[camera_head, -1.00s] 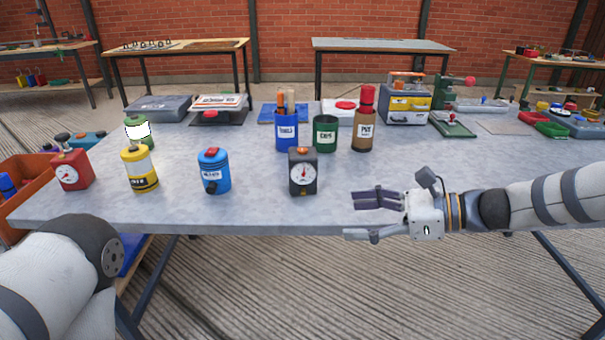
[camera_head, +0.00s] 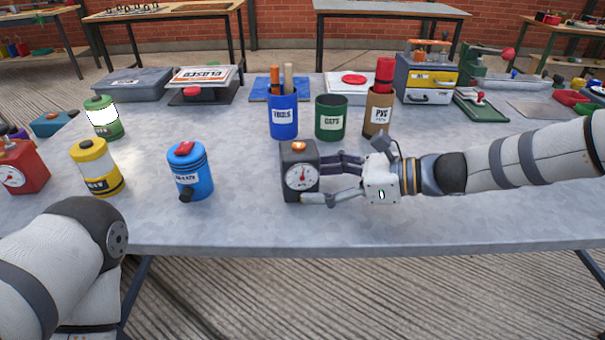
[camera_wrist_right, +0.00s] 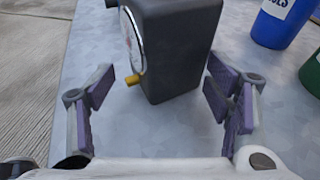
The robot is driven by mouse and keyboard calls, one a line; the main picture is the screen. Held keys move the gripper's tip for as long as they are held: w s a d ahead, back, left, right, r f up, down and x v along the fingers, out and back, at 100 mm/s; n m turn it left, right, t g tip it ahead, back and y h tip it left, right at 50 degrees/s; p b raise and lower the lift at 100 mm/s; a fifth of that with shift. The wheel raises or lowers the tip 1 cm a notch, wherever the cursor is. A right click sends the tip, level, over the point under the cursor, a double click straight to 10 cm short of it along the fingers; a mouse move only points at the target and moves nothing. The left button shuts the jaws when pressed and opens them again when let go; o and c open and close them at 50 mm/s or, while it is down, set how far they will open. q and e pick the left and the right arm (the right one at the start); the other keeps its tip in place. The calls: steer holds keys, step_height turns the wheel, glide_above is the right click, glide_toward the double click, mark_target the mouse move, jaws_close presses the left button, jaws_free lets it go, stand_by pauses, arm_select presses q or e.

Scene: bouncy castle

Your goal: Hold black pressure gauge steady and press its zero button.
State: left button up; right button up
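The black pressure gauge (camera_head: 300,171) stands upright on the grey table, with a white dial on its front and an orange-red button (camera_head: 299,146) on top. My right gripper (camera_head: 322,178) is at the gauge's right side with its fingers spread and pointing at it. In the right wrist view the gauge (camera_wrist_right: 178,52) stands ahead, between and just beyond the open fingertips (camera_wrist_right: 160,88), with a gap on each side. Its top is cut off there. My left arm shows at the lower left of the head view; its gripper is out of view.
Left of the gauge stand a blue canister (camera_head: 190,172), a yellow canister (camera_head: 98,168) and a red gauge (camera_head: 22,168). Behind it are a blue cup (camera_head: 283,118), a green cup (camera_head: 330,120) and a brown cup (camera_head: 378,118). The table's front (camera_head: 400,228) is clear.

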steer(key=shift+x, duration=1)
steer(key=shift+a+f, duration=0.1)
steer(key=shift+a, duration=0.15)
arm_select(q)
steer(key=shift+s+f, duration=0.35)
steer(key=shift+f, duration=0.1)
arm_select(e)
steer(key=shift+w, duration=0.1)
steer(key=c, duration=1.1)
steer(key=shift+c, duration=0.5)
